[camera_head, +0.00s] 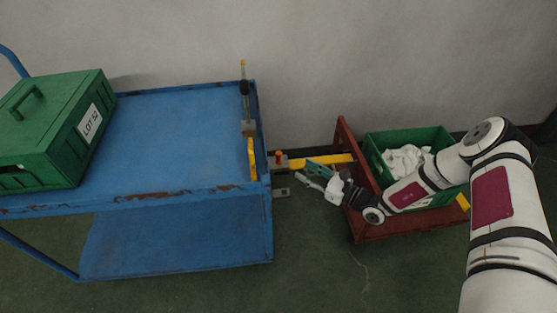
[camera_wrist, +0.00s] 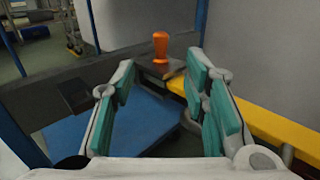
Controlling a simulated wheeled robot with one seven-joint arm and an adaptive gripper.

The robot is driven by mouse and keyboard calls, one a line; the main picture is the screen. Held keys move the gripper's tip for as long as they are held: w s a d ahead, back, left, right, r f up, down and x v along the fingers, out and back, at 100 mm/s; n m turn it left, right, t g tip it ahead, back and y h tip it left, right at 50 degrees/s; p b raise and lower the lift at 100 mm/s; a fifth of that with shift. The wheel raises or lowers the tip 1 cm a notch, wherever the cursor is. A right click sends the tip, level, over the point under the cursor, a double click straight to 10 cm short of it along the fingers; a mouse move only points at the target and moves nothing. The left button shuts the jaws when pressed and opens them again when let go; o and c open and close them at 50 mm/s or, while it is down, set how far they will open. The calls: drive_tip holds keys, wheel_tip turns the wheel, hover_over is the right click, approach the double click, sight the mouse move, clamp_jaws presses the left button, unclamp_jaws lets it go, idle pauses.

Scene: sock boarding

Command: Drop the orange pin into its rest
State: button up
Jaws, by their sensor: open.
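The orange pin (camera_head: 279,154) stands upright on a grey block (camera_head: 278,164) between the blue cart and the red cart. In the wrist view the orange pin (camera_wrist: 160,46) shows a wide head and narrower waist, standing on the dark grey block (camera_wrist: 158,68). Whether its lower end sits in a hole there is hidden. My gripper (camera_head: 307,171) is just right of the pin in the head view. In the wrist view my gripper (camera_wrist: 160,74) is open and empty, its teal-padded fingers apart, with the pin beyond and between the tips.
A yellow bar (camera_head: 325,162) runs from the block to the red cart (camera_head: 375,231). That cart carries a green crate (camera_head: 373,157) of white cloth. The blue cart (camera_head: 165,125) holds a green box (camera_head: 45,125) marked LOT 52. An upright rod (camera_head: 244,100) stands at its right edge.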

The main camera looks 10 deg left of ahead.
sight(279, 155)
drive_tip(key=shift+b+x, duration=2.1)
drive_tip(key=shift+x, duration=3.85)
drive_tip(key=shift+r, duration=0.1)
clamp_jaws()
